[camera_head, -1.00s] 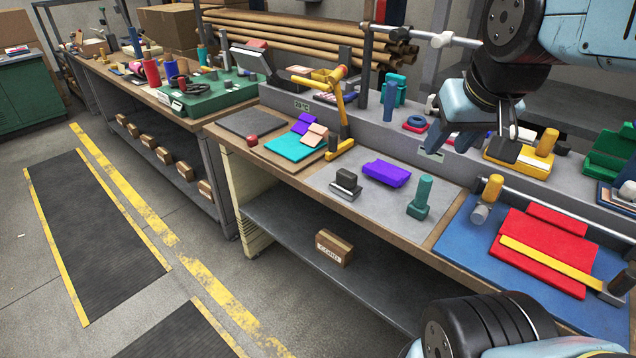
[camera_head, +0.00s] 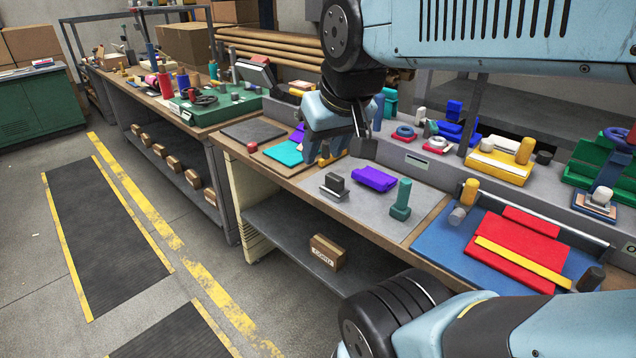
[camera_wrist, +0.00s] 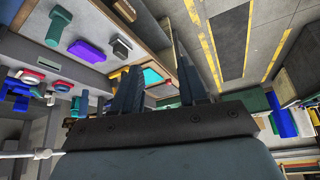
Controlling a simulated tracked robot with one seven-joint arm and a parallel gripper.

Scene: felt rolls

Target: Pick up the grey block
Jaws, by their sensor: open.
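A dark grey block (camera_head: 336,181) stands on a thin light base on the grey mat (camera_head: 365,215) of the workbench, left of a purple block (camera_head: 374,179). It also shows in the wrist view (camera_wrist: 122,48), left of my fingers. My gripper (camera_head: 338,153) hangs above the bench, behind and above the grey block in the head view, apart from it. Its two fingers are spread with nothing between them. In the wrist view the fingers (camera_wrist: 155,80) point up the picture, with a turquoise sheet visible between them.
A teal peg-shaped piece (camera_head: 401,200) stands right of the purple block. A turquoise sheet (camera_head: 284,153) lies to the left. A blue mat with a red slab (camera_head: 520,244) and a yellow bar lies at the right. A small carton (camera_head: 327,252) sits on the shelf below.

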